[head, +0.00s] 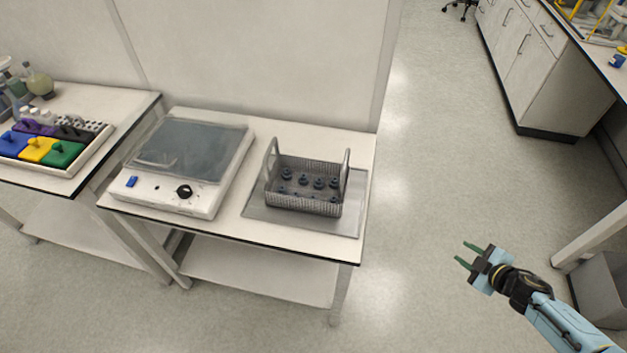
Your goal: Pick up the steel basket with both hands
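The steel basket (306,203) stands upright on a flat grey mat (354,205) at the right part of the bench. It has mesh walls and a tall loop handle at each of its left and right ends. Several dark knobbed pieces sit inside it. My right gripper (470,255) is open and empty, with green fingers apart, over the floor to the right of the bench and well away from the basket. My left gripper is out of view.
A white device with a grey lid (187,150) and a black knob stands left of the basket. A second table (50,182) with coloured blocks is farther left. A wall panel rises behind the bench. Cabinets (545,70) stand at upper right. The floor between is clear.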

